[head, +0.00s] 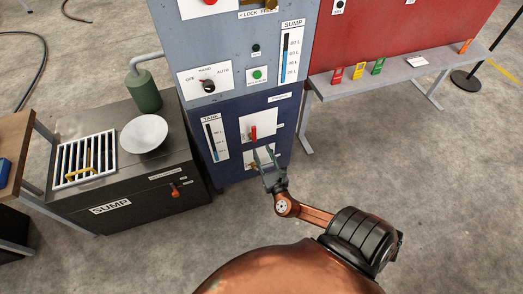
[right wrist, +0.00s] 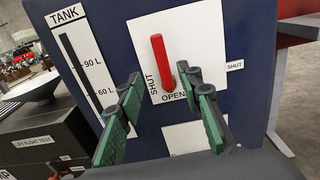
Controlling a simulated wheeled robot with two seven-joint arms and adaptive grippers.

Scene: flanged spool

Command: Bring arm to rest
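My right gripper (head: 264,152) is in front of the lower blue part of the cabinet. In the right wrist view its two green-padded fingers (right wrist: 165,92) are spread apart with nothing between the pads. A red lever (right wrist: 162,62) points up on a white plate marked SHUT and OPEN, just beyond the fingertips. It also shows in the head view (head: 253,132), just above the gripper. I cannot tell whether a fingertip touches the plate; the lever looks clear of both fingers. My left gripper is not in view.
A TANK gauge (head: 215,138) is left of the lever. A dark SUMP box (head: 130,190) with a grate (head: 85,158) and funnel (head: 144,132) stands left. A grey shelf (head: 400,75) with coloured tags is at right.

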